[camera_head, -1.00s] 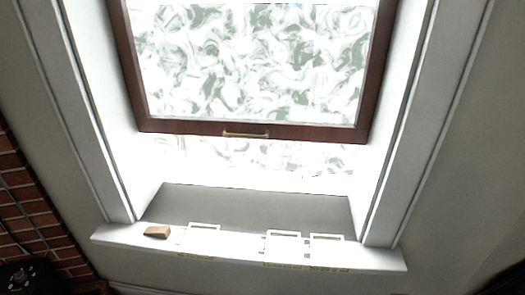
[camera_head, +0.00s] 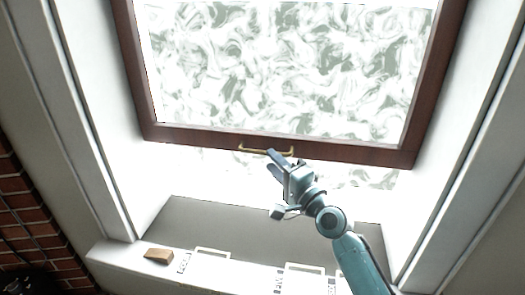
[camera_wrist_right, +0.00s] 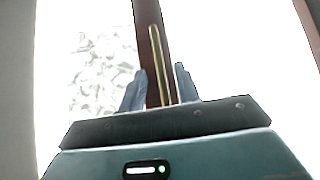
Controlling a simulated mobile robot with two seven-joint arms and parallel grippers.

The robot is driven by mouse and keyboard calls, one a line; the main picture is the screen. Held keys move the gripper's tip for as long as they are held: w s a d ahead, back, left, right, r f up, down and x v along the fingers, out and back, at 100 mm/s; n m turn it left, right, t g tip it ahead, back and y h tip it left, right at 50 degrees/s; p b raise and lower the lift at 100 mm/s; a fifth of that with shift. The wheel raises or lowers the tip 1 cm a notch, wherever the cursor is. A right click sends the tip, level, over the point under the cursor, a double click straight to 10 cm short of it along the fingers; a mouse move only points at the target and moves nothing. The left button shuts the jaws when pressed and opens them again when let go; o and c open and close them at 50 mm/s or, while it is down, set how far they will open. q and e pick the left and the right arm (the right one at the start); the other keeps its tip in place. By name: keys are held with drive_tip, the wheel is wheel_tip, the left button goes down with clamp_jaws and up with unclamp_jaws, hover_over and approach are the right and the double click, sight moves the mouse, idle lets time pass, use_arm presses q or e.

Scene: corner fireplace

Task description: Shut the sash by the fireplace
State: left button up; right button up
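The sash (camera_head: 365,153), a dark wooden frame with patterned glass, stands raised, with a bright gap below its bottom rail. A thin brass handle (camera_head: 252,149) runs along that rail. My right gripper (camera_head: 272,161) is at the right part of the handle. In the right wrist view its fingers (camera_wrist_right: 160,78) are spread, one on each side of the handle (camera_wrist_right: 157,58), with space between. I cannot tell whether a finger touches the handle or rail. My left gripper is not in view.
The white sill (camera_head: 112,257) lies below the opening. A small wooden block (camera_head: 158,256) sits at its left, with several white framed items (camera_head: 211,265) to its right. White jambs flank the window; a brick wall (camera_head: 30,215) is at far left.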

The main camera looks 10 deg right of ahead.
sight(263, 152)
drive_tip(key=shift+x, duration=2.8)
drive_tip(key=shift+c, duration=0.4)
clamp_jaws()
